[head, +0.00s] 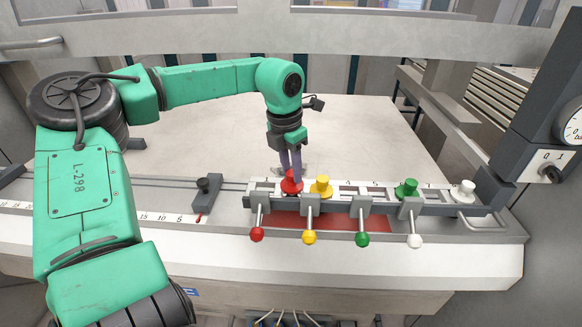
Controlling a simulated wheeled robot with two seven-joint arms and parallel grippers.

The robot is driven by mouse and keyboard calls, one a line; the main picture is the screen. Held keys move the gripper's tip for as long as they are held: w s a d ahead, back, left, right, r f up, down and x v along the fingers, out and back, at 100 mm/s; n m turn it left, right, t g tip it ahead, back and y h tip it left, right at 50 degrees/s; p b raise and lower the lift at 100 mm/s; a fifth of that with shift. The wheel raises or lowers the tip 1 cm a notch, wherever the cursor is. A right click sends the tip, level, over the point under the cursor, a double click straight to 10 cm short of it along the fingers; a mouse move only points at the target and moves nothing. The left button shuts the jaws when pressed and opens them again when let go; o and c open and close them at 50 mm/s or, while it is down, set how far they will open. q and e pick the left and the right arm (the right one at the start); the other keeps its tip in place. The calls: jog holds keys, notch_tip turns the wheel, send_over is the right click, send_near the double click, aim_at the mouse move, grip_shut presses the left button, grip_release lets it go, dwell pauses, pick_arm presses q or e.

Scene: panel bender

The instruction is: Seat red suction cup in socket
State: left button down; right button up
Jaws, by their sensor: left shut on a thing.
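The red suction cup (291,184) is at the left end of the socket rail (440,209), above the red-knobbed lever (257,234). My left gripper (291,172) reaches down from above and is shut on the red cup. The cup is at or just over the rail; I cannot tell whether it is fully down in a socket, as the socket under it is hidden. My right gripper is not in view.
A yellow cup (322,186), green cup (407,188) and white cup (463,191) stand along the rail. Levers with yellow (309,237), green (362,239) and white (414,241) knobs stick out in front. A dark stop block (206,192) stands left. The pale table (370,135) behind is clear.

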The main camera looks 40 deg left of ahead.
aim_at(285, 188)
pick_arm(q)
jog(key=c, duration=0.5)
grip_release()
jog(key=shift+r, duration=0.1)
notch_tip(285, 188, up, 14)
jog(key=s+b, duration=0.1)
jog(key=shift+s+a+r, duration=0.15)
jog(key=shift+s, duration=0.25)
